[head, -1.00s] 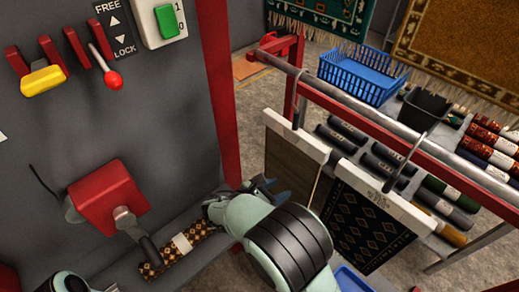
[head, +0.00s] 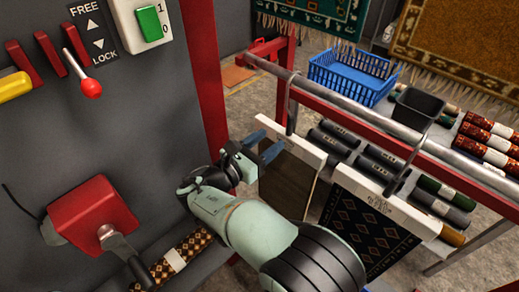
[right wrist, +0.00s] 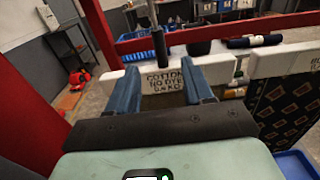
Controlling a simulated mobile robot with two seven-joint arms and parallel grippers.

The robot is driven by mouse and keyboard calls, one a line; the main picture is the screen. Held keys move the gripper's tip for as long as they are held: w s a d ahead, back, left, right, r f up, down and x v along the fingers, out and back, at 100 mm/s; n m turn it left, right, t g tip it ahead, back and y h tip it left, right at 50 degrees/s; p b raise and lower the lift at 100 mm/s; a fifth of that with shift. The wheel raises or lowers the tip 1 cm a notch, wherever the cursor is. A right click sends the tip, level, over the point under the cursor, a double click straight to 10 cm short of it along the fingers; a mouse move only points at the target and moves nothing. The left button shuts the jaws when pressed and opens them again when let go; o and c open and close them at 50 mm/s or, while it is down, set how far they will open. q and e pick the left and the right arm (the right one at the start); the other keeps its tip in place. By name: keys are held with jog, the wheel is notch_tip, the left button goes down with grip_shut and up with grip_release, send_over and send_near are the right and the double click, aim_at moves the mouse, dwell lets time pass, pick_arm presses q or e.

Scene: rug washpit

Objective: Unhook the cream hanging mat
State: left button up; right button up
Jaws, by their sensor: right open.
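The hanging mat nearest my right gripper has a white header bar (head: 300,146) and a plain brownish face in shade (head: 287,185). It hangs by a hook (head: 292,108) from a steel rail. In the right wrist view its label (right wrist: 164,79) begins "COTTON NO DYE", and a dark hook (right wrist: 157,40) rises above it. My right gripper (head: 264,146) is open, its blue fingers pointing at the left part of the bar. In the right wrist view the fingers (right wrist: 163,88) frame the label; I cannot tell whether they touch the bar. My left gripper is not in view.
A dark diamond-patterned mat (head: 365,228) hangs close on the right. A red post (head: 203,80) and grey control panel (head: 60,130) stand left. Behind the steel rail (head: 350,121) are a blue basket (head: 350,78), a black bin (head: 416,108) and rolled rugs on a table.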

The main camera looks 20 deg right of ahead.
aim_at(287, 127)
jog(key=shift+b+x, duration=0.85)
jog(key=shift+x, duration=1.25)
jog(key=shift+w+d+r+p, duration=0.1)
jog(key=shift+w+d+p, duration=0.1)
jog(key=shift+d+p, duration=0.3)
jog(key=shift+p+x, duration=0.45)
jog(key=shift+x, duration=1.45)
grip_shut()
